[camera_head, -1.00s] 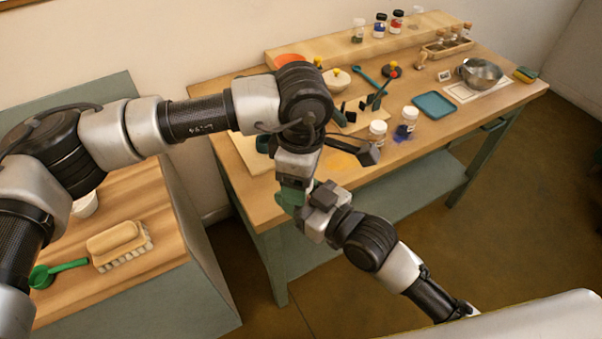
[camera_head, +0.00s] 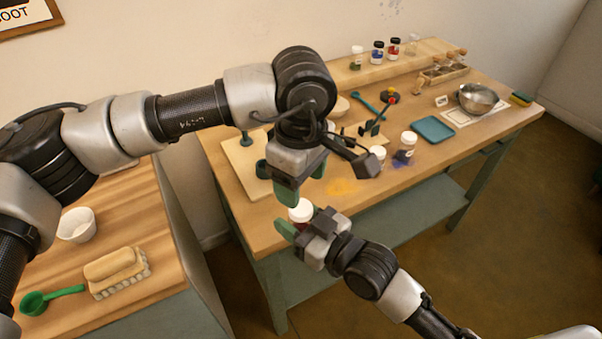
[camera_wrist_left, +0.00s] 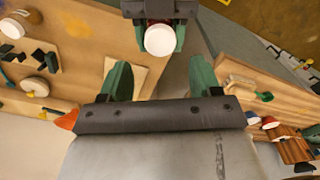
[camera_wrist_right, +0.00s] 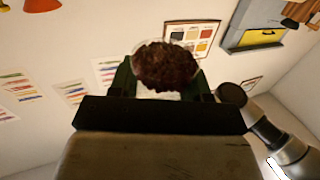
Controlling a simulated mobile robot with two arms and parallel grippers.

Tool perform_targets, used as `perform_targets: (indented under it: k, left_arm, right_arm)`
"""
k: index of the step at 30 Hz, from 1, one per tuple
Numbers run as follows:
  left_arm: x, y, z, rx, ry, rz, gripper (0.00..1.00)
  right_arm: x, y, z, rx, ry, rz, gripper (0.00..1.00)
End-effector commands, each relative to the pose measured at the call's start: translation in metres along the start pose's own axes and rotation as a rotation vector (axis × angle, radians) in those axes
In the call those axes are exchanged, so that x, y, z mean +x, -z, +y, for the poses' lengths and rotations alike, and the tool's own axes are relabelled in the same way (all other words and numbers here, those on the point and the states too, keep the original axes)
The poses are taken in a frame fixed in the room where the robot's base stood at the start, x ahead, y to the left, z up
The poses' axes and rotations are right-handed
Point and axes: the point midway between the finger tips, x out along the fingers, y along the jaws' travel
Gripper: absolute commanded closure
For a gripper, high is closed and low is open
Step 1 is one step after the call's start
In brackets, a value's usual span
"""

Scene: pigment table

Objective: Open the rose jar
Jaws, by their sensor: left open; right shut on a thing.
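The rose jar (camera_head: 299,225), clear with dark red contents and a white lid (camera_head: 301,209), is held upright off the table's front edge. My right gripper (camera_head: 298,231) is shut around its body. In the left wrist view the round white lid (camera_wrist_left: 160,40) sits on the jar, in front of my left fingers. My left gripper (camera_head: 303,182) is open and empty just above the lid, apart from it. The right wrist view shows the dark red contents (camera_wrist_right: 165,66) between my right fingers. Whether the lid is loosened cannot be told.
The wooden pigment table (camera_head: 240,205) lies behind my grippers. A blue pigment jar (camera_head: 405,146), another white-lidded jar (camera_head: 377,153), a teal tray (camera_head: 433,129) and a metal bowl (camera_head: 478,98) stand on it. A side counter (camera_head: 150,225) with a white cup (camera_head: 77,225) is at left.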

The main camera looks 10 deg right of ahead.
Motion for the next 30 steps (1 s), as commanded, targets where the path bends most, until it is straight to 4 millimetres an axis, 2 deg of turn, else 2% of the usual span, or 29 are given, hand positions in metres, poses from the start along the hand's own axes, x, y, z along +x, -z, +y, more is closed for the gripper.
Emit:
perform_targets:
  k: [6,12,17,24,30]
  left_arm:
    - [-0.015,0.000,0.000,0.324,-0.002,0.001,0.37]
    - [-0.017,0.000,0.000,0.457,-0.001,0.000,0.37]
    - [0.002,0.000,0.000,0.466,0.002,-0.001,0.37]
    - [0.040,0.000,0.000,0.463,0.001,-0.001,0.37]
    - [0.057,0.000,0.000,0.463,-0.001,-0.001,0.37]
  right_arm:
    - [0.000,0.000,0.000,0.000,0.000,0.001,1.00]
    - [0.000,0.000,0.000,0.000,0.000,0.001,1.00]
    - [0.000,0.000,0.000,0.000,0.000,0.001,1.00]
    - [0.000,0.000,0.000,0.000,0.000,0.001,1.00]
    - [0.000,0.000,0.000,0.000,0.000,0.001,1.00]
